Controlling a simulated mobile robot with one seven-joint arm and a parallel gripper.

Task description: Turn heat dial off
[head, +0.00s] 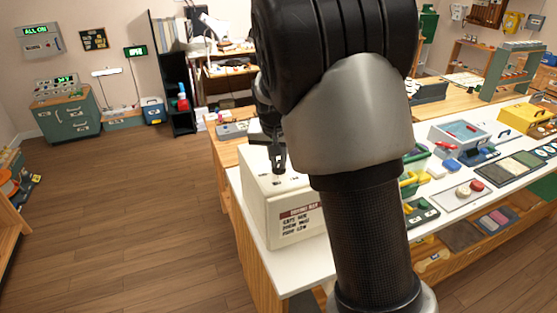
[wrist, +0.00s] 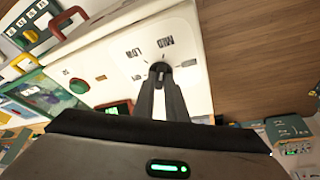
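The heat dial (wrist: 160,67) is a small dark knob on a white plate marked LOW and MED in the wrist view. It sits on the top of a cream-white box (head: 262,210), which has a printed label on its front in the head view. My gripper (wrist: 160,76) points straight at the dial, with one finger on each side of it and a narrow gap between them. The fingers look closed against the knob. In the head view my gripper (head: 278,170) reaches down to the box top. The fingertips partly hide the dial, and its pointer cannot be read.
The white counter (head: 300,264) carries several bins, trays and pads right of the box. My arm hides the middle of the head view. The wooden floor (head: 130,215) on the left is clear.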

